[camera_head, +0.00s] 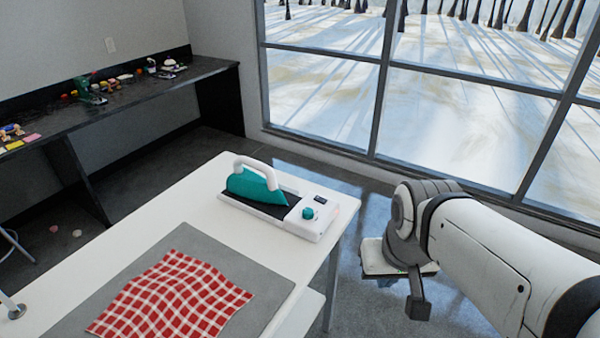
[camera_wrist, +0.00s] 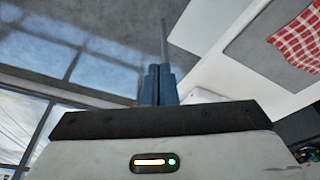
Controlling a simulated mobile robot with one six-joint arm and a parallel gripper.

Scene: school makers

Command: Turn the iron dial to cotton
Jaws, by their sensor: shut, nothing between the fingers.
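The teal iron (camera_head: 255,186) with a white handle rests on the dark plate of a white base (camera_head: 310,222) near the far right corner of the table. A small teal dial (camera_head: 308,213) sits on the right part of that base, next to a small dark display (camera_head: 320,199); its markings are too small to read. My gripper (camera_head: 418,308) hangs to the right of the table, apart from the iron and the dial. In the wrist view, the fingers (camera_wrist: 159,85) are together with nothing between them. The iron and dial do not show in that view.
The white table (camera_head: 180,220) carries a grey mat (camera_head: 262,300) with a red checked cloth (camera_head: 175,296) on it. The cloth also shows in the wrist view (camera_wrist: 300,40). A dark bench (camera_head: 120,95) with small items stands at the back left. Large windows are behind.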

